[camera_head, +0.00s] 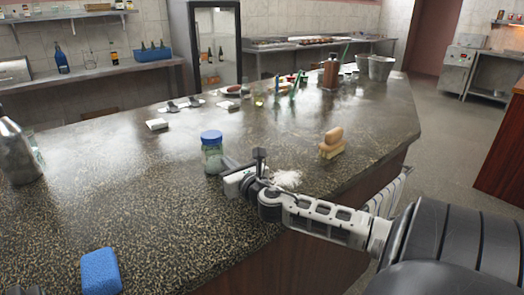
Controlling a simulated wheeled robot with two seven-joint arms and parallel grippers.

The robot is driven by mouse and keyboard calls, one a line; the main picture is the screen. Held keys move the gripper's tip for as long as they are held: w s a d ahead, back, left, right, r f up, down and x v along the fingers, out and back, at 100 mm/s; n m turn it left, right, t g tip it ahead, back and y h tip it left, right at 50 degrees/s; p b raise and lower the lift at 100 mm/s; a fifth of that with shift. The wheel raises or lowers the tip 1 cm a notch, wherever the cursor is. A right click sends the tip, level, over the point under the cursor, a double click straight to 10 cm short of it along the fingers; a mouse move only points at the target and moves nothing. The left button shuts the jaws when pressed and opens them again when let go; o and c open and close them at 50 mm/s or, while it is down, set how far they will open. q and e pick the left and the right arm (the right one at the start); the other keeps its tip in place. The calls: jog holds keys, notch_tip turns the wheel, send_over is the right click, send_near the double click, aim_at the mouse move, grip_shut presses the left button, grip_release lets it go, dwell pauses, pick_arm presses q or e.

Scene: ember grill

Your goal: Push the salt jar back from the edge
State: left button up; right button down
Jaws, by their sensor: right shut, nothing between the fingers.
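The salt jar (212,155) is clear glass with a blue lid. It stands upright on the dark speckled counter (120,195), inward of the front edge. My right gripper (230,172) reaches in from the right, shut and empty, with its fingers close beside the jar's lower right side. I cannot tell whether they touch the glass. A small heap of white grains (287,178) lies on the counter just right of the gripper.
A blue sponge (100,271) lies at the front left, and a metal shaker (17,150) stands at the far left. The counter behind the jar is clear up to a small white block (157,125).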

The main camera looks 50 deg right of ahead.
jog(key=v, duration=1.1)
jog(key=shift+s+b, duration=0.35)
jog(key=shift+s, duration=0.05)
pick_arm(q)
jog(key=shift+s+d+f, duration=0.15)
jog(key=shift+s+f, duration=0.2)
jog(key=shift+s, duration=0.1)
pick_arm(e)
jog(key=shift+s+a, duration=0.1)
